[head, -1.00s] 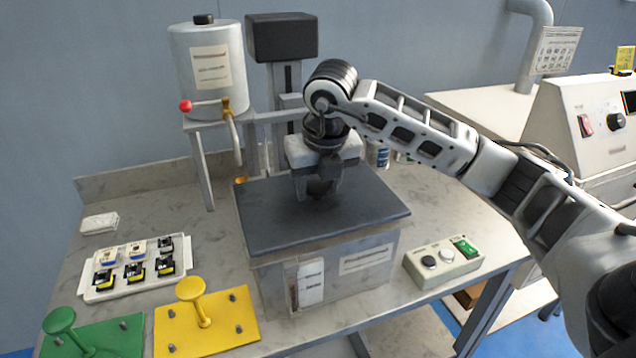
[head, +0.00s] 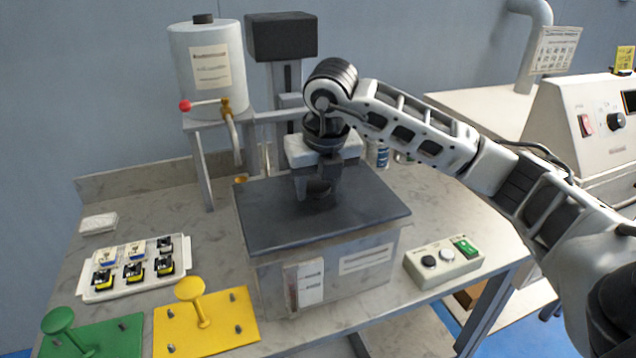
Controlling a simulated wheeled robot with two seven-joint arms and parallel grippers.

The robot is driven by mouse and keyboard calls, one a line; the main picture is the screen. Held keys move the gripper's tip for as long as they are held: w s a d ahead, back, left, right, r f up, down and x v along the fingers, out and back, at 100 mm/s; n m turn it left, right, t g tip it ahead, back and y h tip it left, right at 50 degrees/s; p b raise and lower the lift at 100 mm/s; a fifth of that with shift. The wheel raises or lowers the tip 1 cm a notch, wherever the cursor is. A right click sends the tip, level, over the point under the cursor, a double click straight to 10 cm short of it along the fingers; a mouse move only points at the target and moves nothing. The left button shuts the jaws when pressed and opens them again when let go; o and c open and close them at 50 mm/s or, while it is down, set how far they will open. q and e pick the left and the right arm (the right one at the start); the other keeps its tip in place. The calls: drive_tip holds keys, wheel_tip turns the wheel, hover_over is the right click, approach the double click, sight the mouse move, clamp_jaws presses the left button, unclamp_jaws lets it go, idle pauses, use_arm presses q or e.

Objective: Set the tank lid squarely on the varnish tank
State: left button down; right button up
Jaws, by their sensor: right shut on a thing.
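The tank lid (head: 270,225) is a flat dark grey plate on top of the varnish tank (head: 345,283), a grey metal box with labels on its front. The lid covers the tank's opening and its edges look roughly parallel to the tank walls. I cannot tell whether it touches the rim all the way round. My right gripper (head: 317,192) points down at the middle of the lid and is shut on its dark handle, which the fingers partly hide. My left gripper is not in view.
A grey canister with a red-knobbed tap (head: 207,65) stands behind on a frame, beside a dark-headed column (head: 282,38). A white parts tray (head: 135,268), a yellow plate (head: 205,322) and a green plate (head: 90,340) lie left. A control box (head: 443,262) sits right of the tank.

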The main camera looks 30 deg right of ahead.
drive_tip(key=shift+f+b, duration=0.75)
drive_tip(key=shift+f, duration=0.15)
drive_tip(key=o, duration=1.4)
drive_tip(key=shift+p+v, duration=1.05)
drive_tip(key=shift+v, duration=7)
